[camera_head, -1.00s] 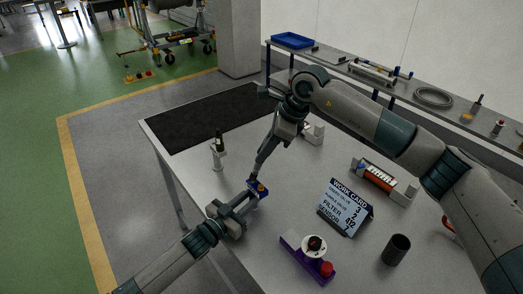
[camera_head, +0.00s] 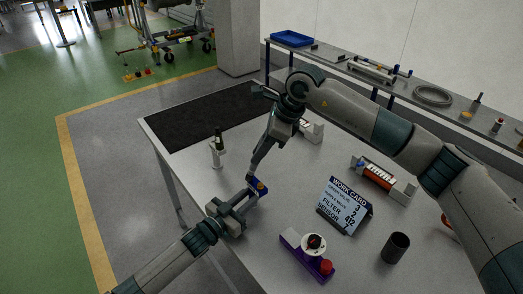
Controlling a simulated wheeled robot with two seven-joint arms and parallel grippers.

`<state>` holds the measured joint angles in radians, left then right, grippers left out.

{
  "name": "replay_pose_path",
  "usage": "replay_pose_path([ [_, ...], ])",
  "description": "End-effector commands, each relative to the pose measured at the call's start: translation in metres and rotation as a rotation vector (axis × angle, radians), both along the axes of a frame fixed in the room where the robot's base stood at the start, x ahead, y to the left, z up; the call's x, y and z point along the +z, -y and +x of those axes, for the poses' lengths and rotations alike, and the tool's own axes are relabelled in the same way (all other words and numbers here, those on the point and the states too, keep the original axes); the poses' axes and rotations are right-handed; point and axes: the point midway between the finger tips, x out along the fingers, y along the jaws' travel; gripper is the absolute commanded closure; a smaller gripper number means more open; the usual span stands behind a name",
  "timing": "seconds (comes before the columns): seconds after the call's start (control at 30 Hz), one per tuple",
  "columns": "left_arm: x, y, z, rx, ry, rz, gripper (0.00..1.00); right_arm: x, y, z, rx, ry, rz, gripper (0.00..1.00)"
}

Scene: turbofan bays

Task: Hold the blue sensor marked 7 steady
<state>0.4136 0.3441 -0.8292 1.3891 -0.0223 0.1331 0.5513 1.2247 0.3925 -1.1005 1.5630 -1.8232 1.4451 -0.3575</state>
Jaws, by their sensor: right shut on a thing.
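The blue sensor (camera_head: 263,189) is a small blue block with an orange-gold spot on top, near the table's left front edge. Its number is too small to read. My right gripper (camera_head: 253,175) reaches down from behind and is shut on the sensor's back left end. My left gripper (camera_head: 246,198) comes in from the front left, with its fingertips right beside the sensor. Its fingers partly hide the sensor's lower side, and I cannot tell whether they close on it.
A work card (camera_head: 345,205) stands right of the sensor. A purple base (camera_head: 296,246) with a white round part and red knob is in front. A dark cup (camera_head: 396,248), a cartridge holder (camera_head: 384,180) and a small bottle-like fitting (camera_head: 217,152) stand around. A black mat (camera_head: 205,117) covers the back left.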

Motion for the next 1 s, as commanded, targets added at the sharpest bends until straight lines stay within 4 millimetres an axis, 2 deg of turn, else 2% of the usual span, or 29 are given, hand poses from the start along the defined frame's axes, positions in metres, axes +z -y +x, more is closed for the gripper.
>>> replay_pose_path([
  [0.6,0.000,0.000,0.000,0.000,0.000,0.000,1.00,-0.001,0.011,-0.001,-0.001,0.000,0.001,1.00],
  [1.0,0.000,0.000,0.000,0.000,0.000,0.000,1.00,-0.001,0.011,0.000,-0.001,0.000,0.000,1.00],
])
